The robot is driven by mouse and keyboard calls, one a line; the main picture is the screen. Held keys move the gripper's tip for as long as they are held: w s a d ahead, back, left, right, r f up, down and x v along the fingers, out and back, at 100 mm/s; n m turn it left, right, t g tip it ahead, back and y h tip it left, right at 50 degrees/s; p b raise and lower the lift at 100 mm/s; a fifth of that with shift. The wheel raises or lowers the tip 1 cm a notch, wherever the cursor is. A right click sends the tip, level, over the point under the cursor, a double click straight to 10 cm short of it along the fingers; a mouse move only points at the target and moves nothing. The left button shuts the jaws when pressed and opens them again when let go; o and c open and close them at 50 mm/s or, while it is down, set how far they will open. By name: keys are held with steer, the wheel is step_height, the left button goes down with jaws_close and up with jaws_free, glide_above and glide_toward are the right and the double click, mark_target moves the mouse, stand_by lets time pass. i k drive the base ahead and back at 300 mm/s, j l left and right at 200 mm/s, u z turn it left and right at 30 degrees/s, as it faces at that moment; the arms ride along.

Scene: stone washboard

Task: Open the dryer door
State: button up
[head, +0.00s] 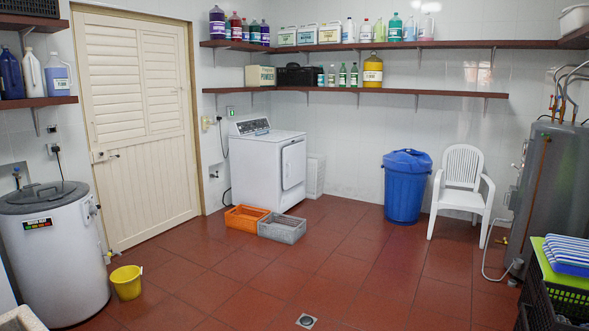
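A white dryer (262,170) stands against the back wall, left of the picture's middle, with a dark control panel on top. Its door (293,164) is on the side facing right and looks shut. The door's handle is too small to make out clearly. My gripper and arm do not show in the head view.
An orange crate (246,217) and a grey crate (282,228) lie on the floor in front of the dryer. A blue bin (406,190) and a white chair (461,184) stand to the right. A yellow bucket (126,282) is at left. The middle of the tiled floor is clear.

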mark_target(293, 156)
steer(key=i+z, duration=0.15)
steer(key=z, duration=0.2)
steer(key=i, duration=9.2)
steer(key=i+l+u, duration=0.1)
steer(key=i, duration=0.6)
steer(key=i+l+u, duration=0.15)
steer(key=i, duration=0.55)
steer(key=u, duration=1.65)
